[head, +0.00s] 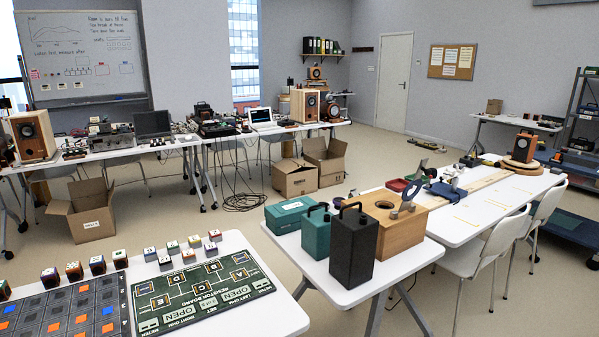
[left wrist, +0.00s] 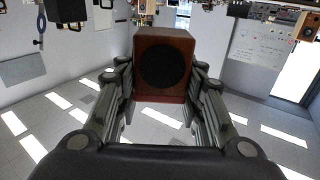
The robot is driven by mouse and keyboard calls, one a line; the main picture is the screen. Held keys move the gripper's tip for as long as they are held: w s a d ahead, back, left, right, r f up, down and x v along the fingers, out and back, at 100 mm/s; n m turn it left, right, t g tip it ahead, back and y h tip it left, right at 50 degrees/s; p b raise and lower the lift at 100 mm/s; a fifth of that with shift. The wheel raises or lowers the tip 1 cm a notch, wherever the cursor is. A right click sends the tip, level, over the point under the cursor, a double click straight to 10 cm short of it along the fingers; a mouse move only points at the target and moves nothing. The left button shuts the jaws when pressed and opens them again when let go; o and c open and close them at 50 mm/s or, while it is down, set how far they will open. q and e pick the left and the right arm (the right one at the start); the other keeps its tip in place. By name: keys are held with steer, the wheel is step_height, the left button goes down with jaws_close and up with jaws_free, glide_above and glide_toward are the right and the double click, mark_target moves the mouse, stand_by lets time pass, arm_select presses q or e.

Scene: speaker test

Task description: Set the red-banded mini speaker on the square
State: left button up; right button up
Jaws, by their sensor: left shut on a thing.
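A small reddish-brown box speaker (left wrist: 164,62) with a round black front is in the middle of the left wrist view. My left gripper (left wrist: 163,100) is shut on it, one finger along each side. Neither gripper shows in the head view, and my right gripper is in no view. The dark green board (head: 262,289) on the near table has several small outlined squares. Faint yellow marks (head: 466,221) show on the long white table. I cannot tell which is the task's square.
A black case (head: 353,247), a teal case (head: 316,233) and a wooden box (head: 400,232) crowd the long table's near end. Small labelled cubes (head: 172,247) line the green board. A grid board (head: 72,312) lies beside it. White chairs (head: 492,247) stand at the right.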

arm_select(q)
steer(key=shift+r, duration=0.15)
steer(key=shift+s+a, duration=0.1)
steer(key=shift+s, duration=0.15)
steer(key=s+f, duration=0.3)
steer(key=s, duration=0.4)
steer(key=shift+s, duration=0.25)
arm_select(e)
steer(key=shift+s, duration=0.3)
arm_select(q)
steer(key=shift+f, duration=0.1)
